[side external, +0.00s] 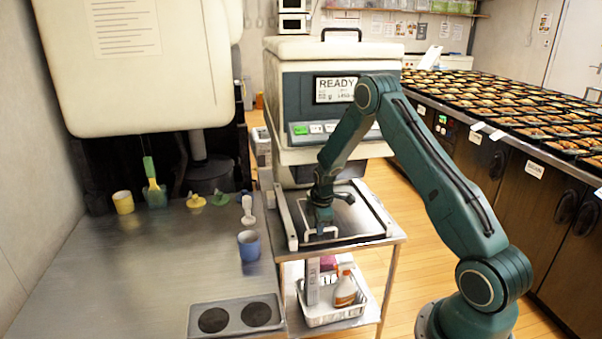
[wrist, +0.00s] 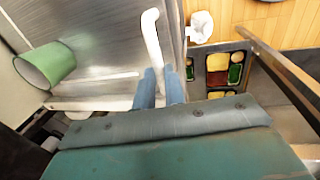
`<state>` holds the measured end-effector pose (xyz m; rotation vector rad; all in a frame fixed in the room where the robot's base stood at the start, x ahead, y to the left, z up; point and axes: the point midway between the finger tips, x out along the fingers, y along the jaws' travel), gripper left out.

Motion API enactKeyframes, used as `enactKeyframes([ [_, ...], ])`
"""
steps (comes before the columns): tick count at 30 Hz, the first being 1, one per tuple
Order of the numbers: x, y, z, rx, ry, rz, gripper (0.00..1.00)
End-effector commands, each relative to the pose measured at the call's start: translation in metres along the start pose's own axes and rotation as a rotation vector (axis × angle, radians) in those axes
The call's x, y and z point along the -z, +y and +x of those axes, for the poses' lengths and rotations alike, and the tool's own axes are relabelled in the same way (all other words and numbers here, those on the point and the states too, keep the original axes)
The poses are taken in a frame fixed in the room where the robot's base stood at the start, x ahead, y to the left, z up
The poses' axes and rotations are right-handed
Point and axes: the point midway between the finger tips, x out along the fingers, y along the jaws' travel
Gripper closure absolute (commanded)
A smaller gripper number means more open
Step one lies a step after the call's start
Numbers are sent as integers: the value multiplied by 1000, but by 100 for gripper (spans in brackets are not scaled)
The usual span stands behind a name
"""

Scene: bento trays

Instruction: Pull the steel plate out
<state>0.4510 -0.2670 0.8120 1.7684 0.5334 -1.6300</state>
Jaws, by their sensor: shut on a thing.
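The steel plate (side external: 352,218) lies flat between two light rails on the cart in front of the machine. It has a pale loop handle (side external: 306,222) at its left side. My gripper (side external: 322,226) points down at the handle and is shut on it. In the wrist view, the blue fingers (wrist: 158,88) close around the white handle bar (wrist: 151,32). My gripper hides part of the handle and the plate in the side view.
A machine (side external: 330,85) reading READY stands behind the plate. A blue cup (side external: 249,246) and a two-well block (side external: 236,316) are on the steel counter (side external: 130,290) at left. A basket (side external: 330,318) with a bottle is below. The wrist view shows a green cup (wrist: 45,66) and a filled bento tray (wrist: 217,66).

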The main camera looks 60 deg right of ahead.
Motion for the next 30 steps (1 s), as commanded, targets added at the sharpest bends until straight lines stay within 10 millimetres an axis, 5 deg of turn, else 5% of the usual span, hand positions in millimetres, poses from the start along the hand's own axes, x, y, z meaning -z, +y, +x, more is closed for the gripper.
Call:
enactKeyframes([
  [11, 0, -29, -7, 2, 0, -3, 100],
  [30, -1, -155, -32, 4, -2, -4, 100],
])
